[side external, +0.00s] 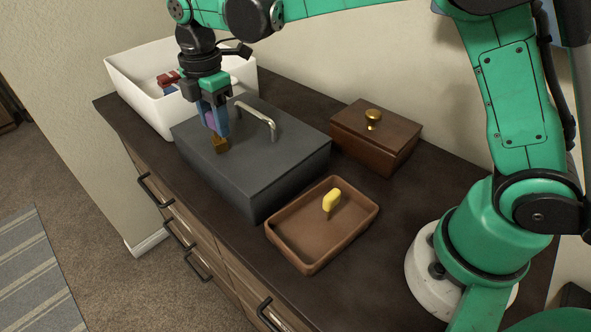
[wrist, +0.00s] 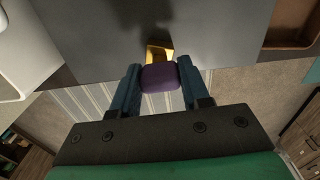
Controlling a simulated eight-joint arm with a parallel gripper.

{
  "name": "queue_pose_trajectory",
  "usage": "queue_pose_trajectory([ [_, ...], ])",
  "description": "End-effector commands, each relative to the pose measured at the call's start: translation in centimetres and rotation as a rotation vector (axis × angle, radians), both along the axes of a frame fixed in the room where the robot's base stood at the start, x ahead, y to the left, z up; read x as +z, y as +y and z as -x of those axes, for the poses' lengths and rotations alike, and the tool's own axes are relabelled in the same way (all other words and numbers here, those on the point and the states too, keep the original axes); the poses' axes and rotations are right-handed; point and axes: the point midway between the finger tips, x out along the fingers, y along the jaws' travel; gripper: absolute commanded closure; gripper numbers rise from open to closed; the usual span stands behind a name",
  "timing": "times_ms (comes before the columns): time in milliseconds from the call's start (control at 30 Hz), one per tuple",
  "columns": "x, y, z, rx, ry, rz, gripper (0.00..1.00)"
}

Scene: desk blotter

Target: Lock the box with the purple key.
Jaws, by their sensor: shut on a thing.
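The dark grey box (side external: 265,168) with a pale arched handle (side external: 257,117) stands on the dresser top, lid closed. A brass lock piece (side external: 220,144) sits at its near left edge; it also shows in the wrist view (wrist: 157,53). My gripper (side external: 213,118) is above that edge, its blue fingers shut on the purple key (wrist: 160,77). In the wrist view the purple head lies between the fingertips, right by the brass lock. The key's shaft is hidden, so I cannot tell whether it is in the lock.
A brown tray (side external: 285,252) with a yellow key (side external: 332,201) standing in it is in front of the box. A wooden box (side external: 398,142) with a brass knob is behind right. A white bin (side external: 130,70) with red and blue items is at the back left.

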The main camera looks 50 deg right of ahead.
Motion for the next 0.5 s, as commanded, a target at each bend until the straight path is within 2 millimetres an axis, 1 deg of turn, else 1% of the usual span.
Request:
queue_pose_trajectory([
  [67, 0.0, -0.03, 0.01, 0.036, 0.0, 0.0, 1.0],
  [300, 0.0, -0.03, 0.0, 0.05, 0.0, 0.001, 1.0],
  [367, 0.0, -0.04, 0.0, 0.102, 0.0, 0.001, 1.0],
  [500, 0.0, -0.06, 0.0, 0.259, 0.0, 0.0, 1.0],
])
